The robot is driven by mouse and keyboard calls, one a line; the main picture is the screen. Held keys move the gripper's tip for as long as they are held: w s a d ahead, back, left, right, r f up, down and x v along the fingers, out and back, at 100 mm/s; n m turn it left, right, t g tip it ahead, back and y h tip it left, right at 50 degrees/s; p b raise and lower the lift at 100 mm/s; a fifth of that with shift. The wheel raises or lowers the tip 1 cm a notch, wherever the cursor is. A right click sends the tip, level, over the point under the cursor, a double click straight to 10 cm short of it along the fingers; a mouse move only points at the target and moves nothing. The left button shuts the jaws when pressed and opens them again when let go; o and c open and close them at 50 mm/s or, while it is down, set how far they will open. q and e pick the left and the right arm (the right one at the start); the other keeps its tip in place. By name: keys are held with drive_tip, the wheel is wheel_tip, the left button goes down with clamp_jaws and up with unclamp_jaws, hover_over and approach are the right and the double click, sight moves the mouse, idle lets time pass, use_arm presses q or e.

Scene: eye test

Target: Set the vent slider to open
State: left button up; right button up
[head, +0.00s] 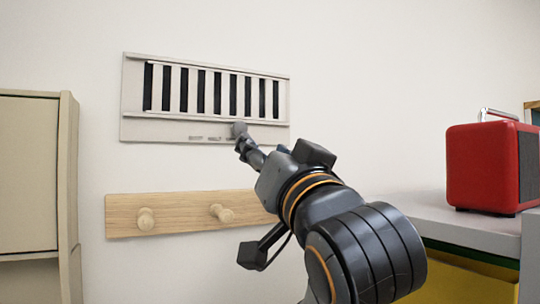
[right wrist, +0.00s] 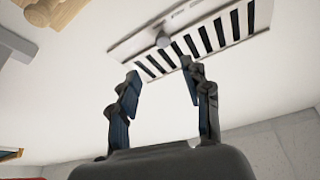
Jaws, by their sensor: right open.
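The pale vent (head: 135,95) is mounted on the wall, with dark gaps showing between its upright slats. Its round grey slider knob (head: 239,129) is at the lower edge, right of the middle, by small marks too small to read. The vent (right wrist: 130,44) and knob (right wrist: 163,40) also show in the right wrist view. My right gripper (head: 247,147) is just in front of the knob, partly hidden by its own wrist. In the right wrist view my right gripper (right wrist: 160,72) is open and empty, with the knob beyond the fingertips; contact is not visible. My left gripper is not in view.
A wooden rail (head: 180,206) with round pegs is on the wall below the vent, partly behind my right arm. A beige cabinet (head: 28,170) stands at the left. A red box with a handle (head: 483,168) stands on a grey top (head: 440,210) at the right.

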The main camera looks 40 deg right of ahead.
drive_tip(key=shift+v, duration=0.8)
drive_tip(key=shift+f, duration=0.1)
